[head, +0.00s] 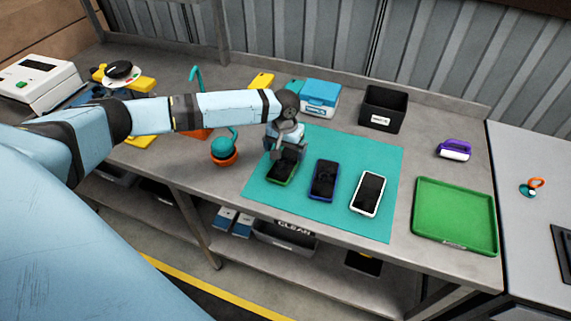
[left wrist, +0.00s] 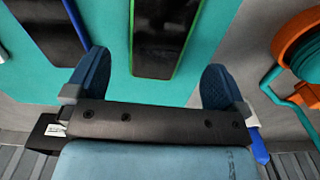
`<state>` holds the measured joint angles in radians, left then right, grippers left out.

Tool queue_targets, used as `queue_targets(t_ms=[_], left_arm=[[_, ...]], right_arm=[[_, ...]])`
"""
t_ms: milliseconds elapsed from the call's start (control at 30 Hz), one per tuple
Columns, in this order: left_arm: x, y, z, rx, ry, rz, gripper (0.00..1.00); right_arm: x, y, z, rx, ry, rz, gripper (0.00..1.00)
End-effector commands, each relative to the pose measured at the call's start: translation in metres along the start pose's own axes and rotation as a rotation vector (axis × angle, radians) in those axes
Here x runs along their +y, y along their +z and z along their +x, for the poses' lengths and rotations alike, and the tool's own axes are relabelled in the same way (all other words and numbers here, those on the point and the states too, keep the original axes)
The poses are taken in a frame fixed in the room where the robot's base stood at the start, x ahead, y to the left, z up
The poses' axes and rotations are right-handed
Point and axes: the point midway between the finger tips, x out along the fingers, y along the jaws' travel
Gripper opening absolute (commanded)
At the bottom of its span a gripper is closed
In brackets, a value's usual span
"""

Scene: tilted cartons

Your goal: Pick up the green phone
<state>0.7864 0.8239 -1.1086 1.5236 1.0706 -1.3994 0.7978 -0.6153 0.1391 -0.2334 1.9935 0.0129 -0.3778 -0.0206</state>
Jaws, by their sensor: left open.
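The green phone (head: 283,171) has a black screen and a green edge. It lies flat on a teal mat (head: 300,206), leftmost of three phones. My left gripper (head: 284,150) is over its far end in the head view. In the left wrist view the green phone (left wrist: 164,35) lies between the lines of my open, dark blue fingers (left wrist: 155,78), with space on both sides. I cannot tell how high the fingertips are above it. Nothing is held. My right gripper is not in view.
The blue phone (head: 325,180) and the white phone (head: 368,194) lie to the right on the mat. An orange bowl with a teal item (head: 224,150) stands left. A blue box (head: 320,97) and black bin (head: 384,108) stand behind; a green tray (head: 455,215) lies right.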

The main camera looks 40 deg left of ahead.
Motion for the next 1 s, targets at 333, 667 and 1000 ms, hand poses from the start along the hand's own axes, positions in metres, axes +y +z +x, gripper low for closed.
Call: queue_targets(t_ms=[333, 667, 1000], left_arm=[[0.001, -0.002, 0.042, -0.002, -0.001, 0.001, 1.00], [0.001, -0.001, 0.054, -0.001, 0.000, 0.002, 1.00], [0.001, -0.002, 0.054, 0.000, 0.000, 0.001, 0.47]], right_arm=[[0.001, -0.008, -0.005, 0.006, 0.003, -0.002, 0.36], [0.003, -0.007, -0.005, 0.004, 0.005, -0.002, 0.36], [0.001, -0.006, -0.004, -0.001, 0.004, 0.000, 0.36]])
